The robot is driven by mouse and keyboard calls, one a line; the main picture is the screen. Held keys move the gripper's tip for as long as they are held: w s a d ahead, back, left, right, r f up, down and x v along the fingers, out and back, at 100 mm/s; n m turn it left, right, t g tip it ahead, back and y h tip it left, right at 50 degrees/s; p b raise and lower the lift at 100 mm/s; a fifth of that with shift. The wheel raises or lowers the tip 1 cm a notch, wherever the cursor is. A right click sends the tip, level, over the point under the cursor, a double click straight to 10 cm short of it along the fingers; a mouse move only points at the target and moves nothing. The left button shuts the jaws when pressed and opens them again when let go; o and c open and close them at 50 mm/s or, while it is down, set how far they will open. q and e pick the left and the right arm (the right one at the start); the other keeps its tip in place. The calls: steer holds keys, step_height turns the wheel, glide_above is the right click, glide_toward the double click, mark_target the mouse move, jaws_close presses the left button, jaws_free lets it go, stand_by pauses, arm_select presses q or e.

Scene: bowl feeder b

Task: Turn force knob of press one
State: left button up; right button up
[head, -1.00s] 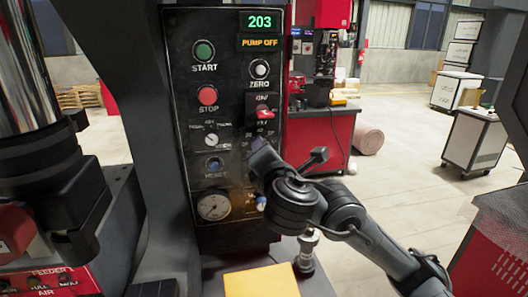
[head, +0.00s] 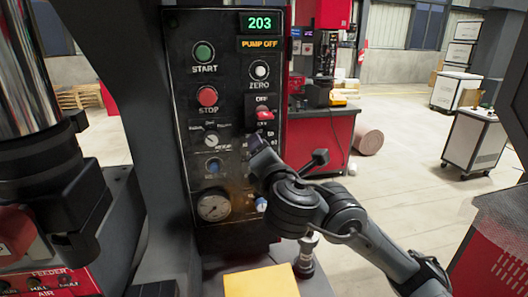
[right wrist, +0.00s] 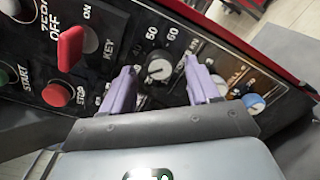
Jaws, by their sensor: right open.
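The press control panel (head: 181,120) is black and upright in the middle of the head view. In the right wrist view a black knob with a white pointer line (right wrist: 158,70) sits on a dial with numbers such as 50 and 60. My right gripper (right wrist: 163,78) is open, its two purple fingers on either side of that knob, with a gap to each side. I cannot tell how far the tips are from the panel. In the head view my right gripper (head: 253,145) hides this dial. The dial's label is not readable. My left gripper is not in view.
A red key switch (right wrist: 70,47) and the red STOP button (right wrist: 56,95) are near the fingers. A blue knob (right wrist: 253,103) lies beyond the right-hand finger.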

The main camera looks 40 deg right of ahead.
steer(key=p+v, duration=0.3)
steer(key=v, duration=0.7)
steer(key=shift+s, duration=0.2)
steer(key=shift+a, duration=0.1)
